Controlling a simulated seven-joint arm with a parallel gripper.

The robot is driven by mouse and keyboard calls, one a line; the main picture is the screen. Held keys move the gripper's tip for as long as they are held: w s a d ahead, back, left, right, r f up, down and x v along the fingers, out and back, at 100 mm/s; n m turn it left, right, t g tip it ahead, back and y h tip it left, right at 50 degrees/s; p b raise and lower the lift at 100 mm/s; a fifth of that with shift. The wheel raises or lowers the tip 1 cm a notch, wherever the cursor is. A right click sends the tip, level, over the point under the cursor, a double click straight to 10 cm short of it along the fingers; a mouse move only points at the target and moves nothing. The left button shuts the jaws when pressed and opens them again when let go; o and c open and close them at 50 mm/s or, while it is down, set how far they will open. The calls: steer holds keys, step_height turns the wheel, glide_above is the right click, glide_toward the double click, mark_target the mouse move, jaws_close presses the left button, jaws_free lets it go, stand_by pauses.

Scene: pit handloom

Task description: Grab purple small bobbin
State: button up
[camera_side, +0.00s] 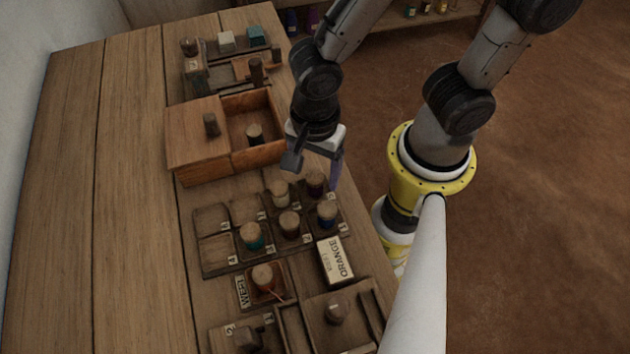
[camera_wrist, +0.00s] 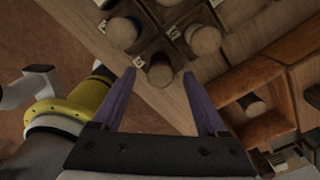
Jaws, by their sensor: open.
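The purple small bobbin (camera_side: 316,188) stands upright in the far right compartment of the wooden bobbin tray (camera_side: 226,265). It has a pale wooden top and dark purple thread. My gripper (camera_side: 314,166) is open over that corner of the tray, its purple-grey fingers pointing down. In the wrist view the bobbin's round top (camera_wrist: 160,71) shows between the two open fingertips (camera_wrist: 159,76). The fingers appear apart from it; their exact height above it is hard to tell.
A blue bobbin (camera_side: 327,216) and a white bobbin (camera_side: 280,194) stand close beside it. A teal bobbin (camera_side: 252,238) and a brown one (camera_side: 289,226) share the tray. An open wooden box (camera_side: 198,140) lies behind. An ORANGE card box (camera_side: 335,261) sits in front.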

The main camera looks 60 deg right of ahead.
steer(key=shift+f, duration=1.4)
jaws_close()
